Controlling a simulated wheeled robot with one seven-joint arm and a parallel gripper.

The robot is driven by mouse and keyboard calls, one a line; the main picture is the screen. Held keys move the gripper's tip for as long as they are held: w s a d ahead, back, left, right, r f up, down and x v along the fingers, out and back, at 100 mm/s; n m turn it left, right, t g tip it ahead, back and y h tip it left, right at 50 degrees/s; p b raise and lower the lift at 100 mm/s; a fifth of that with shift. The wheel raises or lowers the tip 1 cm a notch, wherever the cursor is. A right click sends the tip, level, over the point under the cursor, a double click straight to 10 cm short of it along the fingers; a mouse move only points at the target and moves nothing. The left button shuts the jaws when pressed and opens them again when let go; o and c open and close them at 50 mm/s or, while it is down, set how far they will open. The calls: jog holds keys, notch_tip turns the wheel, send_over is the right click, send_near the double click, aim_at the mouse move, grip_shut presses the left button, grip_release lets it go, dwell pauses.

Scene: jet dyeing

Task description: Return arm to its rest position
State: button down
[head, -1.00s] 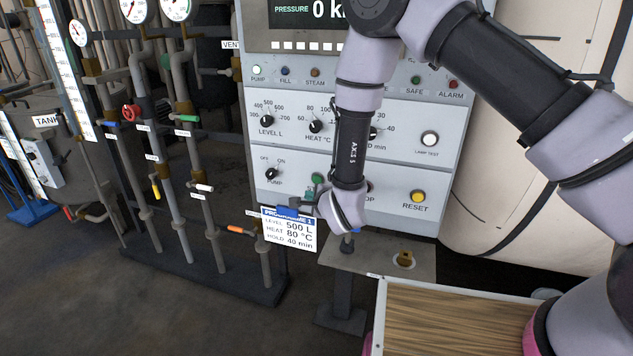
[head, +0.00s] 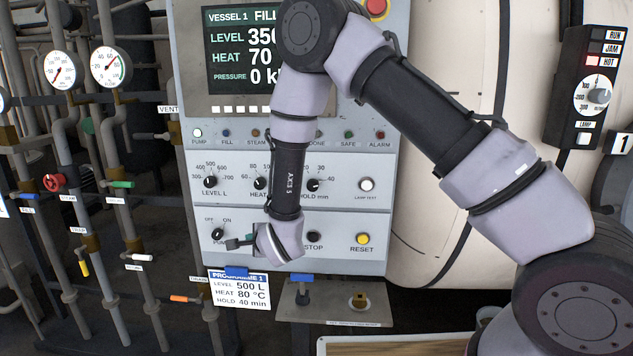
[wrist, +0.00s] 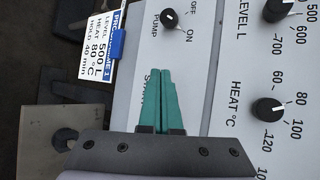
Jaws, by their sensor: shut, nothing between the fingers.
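My gripper (head: 236,243) is in front of the lower left of the control panel (head: 340,215), beside the PUMP knob (head: 218,235). In the wrist view the two green fingers of my gripper (wrist: 162,72) are together, with nothing between them. They lie over the panel near the START label, which they partly cover. The START button is hidden in both views. My arm is bent, coming from the lower right and hanging down before the panel.
A programme card (head: 239,287) hangs below the panel. A small shelf (head: 335,305) juts out under it. Pipes with valves and gauges (head: 111,67) stand at left. A pale vessel (head: 450,100) and a black control box (head: 588,90) are at right. A tray rim (head: 400,340) shows below.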

jog(key=w+d+r+n+h, duration=0.1)
jog(key=w+d+r, duration=0.2)
jog(key=d+r, duration=0.3)
jog(key=w+d+r+h, duration=0.1)
jog(key=w+d+r, duration=0.2)
jog(key=r, duration=0.4)
jog(key=s+d+r+n+g, duration=0.1)
jog(key=s+d+r+n, duration=0.15)
jog(key=d+r, duration=1.05)
jog(key=s+d+r+n+g+h, duration=0.1)
jog(key=s+d+r+n, duration=0.1)
jog(key=s+d+r, duration=0.4)
jog(key=s+d+r+n+h, duration=0.1)
jog(key=s+d+n, duration=0.15)
jog(key=d, duration=0.45)
jog(key=s+d+r+n, duration=0.1)
jog(key=s+d, duration=0.3)
jog(key=s, duration=0.3)
jog(key=s+d+r+n+g, duration=0.1)
jog(key=s+d, duration=0.2)
jog(key=s, duration=0.5)
jog(key=shift+d+r+g+h, duration=0.3)
jog(key=shift+d+h, duration=0.05)
jog(key=shift+h, duration=0.05)
